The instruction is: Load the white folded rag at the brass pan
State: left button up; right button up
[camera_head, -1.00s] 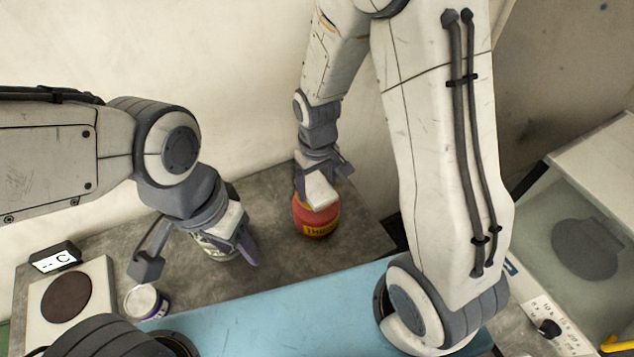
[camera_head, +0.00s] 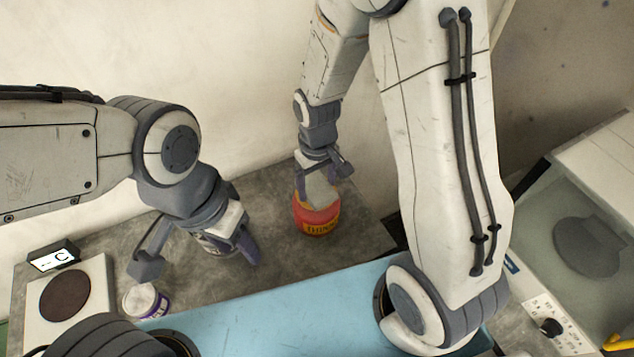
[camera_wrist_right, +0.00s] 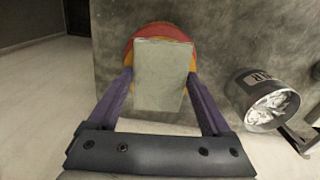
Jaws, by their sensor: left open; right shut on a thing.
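My right gripper (camera_head: 322,187) is shut on the white folded rag (camera_wrist_right: 164,74), a pale, flat-faced block between its two purple fingers in the right wrist view. In the head view the rag (camera_head: 321,194) is just above and in front of the red and yellow can, partly covering it; I cannot tell whether they touch. My left gripper (camera_head: 198,256) is open, its fingers spread wide near a labelled can. A dark brown round pan (camera_head: 65,297), possibly the brass pan, lies on a white scale at the far left, well away from the rag.
The red can (camera_head: 318,219) stands on the grey bench (camera_head: 285,260). The labelled can (camera_head: 212,243) is partly hidden by my left gripper. A small purple-banded tin (camera_head: 145,301) stands beside the scale (camera_head: 100,277). A grey round plate (camera_head: 587,248) is at the far right.

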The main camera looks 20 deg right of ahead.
aim_at(317, 187)
dwell(0.4)
notch_tip(317, 187, up, 7)
jog(key=p, duration=0.6)
dwell(0.6)
